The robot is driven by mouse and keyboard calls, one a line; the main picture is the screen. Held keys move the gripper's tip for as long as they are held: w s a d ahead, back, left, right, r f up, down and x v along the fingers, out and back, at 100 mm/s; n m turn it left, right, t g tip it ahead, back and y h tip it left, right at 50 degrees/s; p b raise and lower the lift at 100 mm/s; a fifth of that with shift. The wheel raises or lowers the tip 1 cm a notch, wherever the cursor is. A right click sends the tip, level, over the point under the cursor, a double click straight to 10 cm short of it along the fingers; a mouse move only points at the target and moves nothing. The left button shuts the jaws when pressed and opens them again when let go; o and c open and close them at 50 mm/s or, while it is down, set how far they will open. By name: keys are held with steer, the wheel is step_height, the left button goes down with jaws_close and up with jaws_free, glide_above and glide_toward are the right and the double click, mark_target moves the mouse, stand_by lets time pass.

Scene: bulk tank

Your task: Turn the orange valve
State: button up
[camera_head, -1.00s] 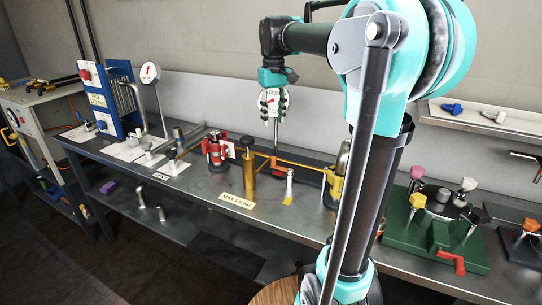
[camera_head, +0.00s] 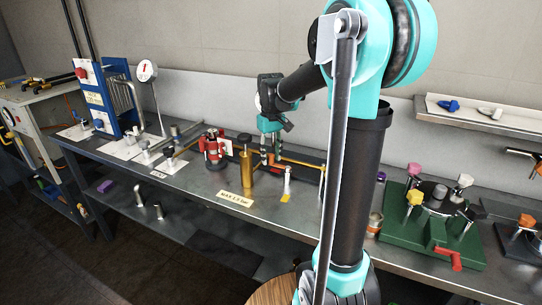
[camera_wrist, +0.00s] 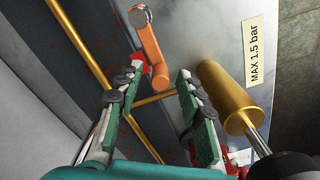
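The orange valve handle (camera_wrist: 149,50) shows in the wrist view as a short bar with a round metal end at the top. Its lower end lies in line with the gap between my fingertips, nearer the left one. My gripper (camera_wrist: 162,72) is open, with nothing held between the two green finger pads. In the head view my gripper (camera_head: 270,160) points down at the back of the bench, over the brass pipe.
A brass cylinder (camera_wrist: 232,98) stands close to my right finger, and shows in the head view (camera_head: 247,175). A label reading MAX 1.5 bar (camera_wrist: 257,52) lies beside it. A red fitting (camera_head: 212,148) is to the left. A green valve stand (camera_head: 420,235) is to the right.

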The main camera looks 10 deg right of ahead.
jaws_close()
stand_by(0.3)
steer(key=shift+s+a+n, duration=0.1)
steer(key=shift+n, duration=0.2)
steer(key=s+d+n, duration=0.1)
steer(key=s+n, duration=0.8)
steer(key=n, duration=0.8)
steer(key=shift+d, duration=0.25)
steer(key=shift+n, duration=0.3)
stand_by(0.4)
jaws_free()
